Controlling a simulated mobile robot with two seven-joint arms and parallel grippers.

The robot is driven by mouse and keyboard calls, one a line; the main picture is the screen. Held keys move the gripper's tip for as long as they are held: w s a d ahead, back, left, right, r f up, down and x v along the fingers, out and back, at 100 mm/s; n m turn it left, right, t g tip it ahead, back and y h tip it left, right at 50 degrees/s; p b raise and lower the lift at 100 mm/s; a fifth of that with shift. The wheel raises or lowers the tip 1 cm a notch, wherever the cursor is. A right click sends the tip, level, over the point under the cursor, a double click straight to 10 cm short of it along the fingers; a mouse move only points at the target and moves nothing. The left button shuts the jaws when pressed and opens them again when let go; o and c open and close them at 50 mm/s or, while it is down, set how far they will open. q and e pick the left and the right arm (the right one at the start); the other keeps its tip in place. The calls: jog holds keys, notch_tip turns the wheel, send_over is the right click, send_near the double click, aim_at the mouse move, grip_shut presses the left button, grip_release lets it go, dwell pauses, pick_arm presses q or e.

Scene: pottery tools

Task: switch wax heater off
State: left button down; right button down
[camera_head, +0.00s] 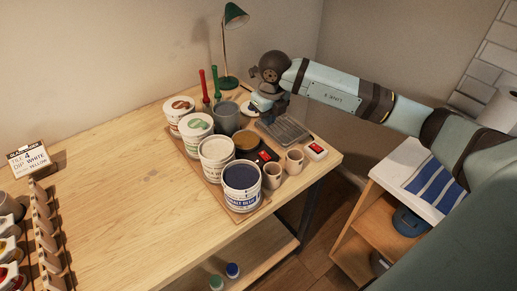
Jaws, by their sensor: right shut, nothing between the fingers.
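My right arm reaches in from the right, and my right gripper (261,104) is over the back of the workbench, shut and empty. It is behind a shallow grey tray-like unit (285,131). A small white box with a red switch (316,150) sits at that unit's right front corner. A round dark pan (247,141) stands left of the unit, with another small red switch (264,156) at its front. I cannot tell for certain which of these is the wax heater, nor which way either switch is set. My left gripper is not in view.
Several glaze buckets (216,151) stand in a row left of the pan. Two small cups (294,162) stand in front of the unit. A green lamp (232,42) and a grey pot (227,117) are behind. The bench's left middle (120,190) is clear.

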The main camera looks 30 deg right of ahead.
aim_at(263, 153)
jog(key=f+p, duration=0.1)
jog(key=f, duration=0.3)
jog(key=w+f+p, duration=0.1)
jog(key=f, duration=0.4)
jog(key=f+p, duration=0.1)
jog(key=f, duration=0.3)
jog(key=shift+w+a+f, duration=0.1)
jog(key=shift+w+f, duration=0.2)
jog(key=shift+f, duration=0.2)
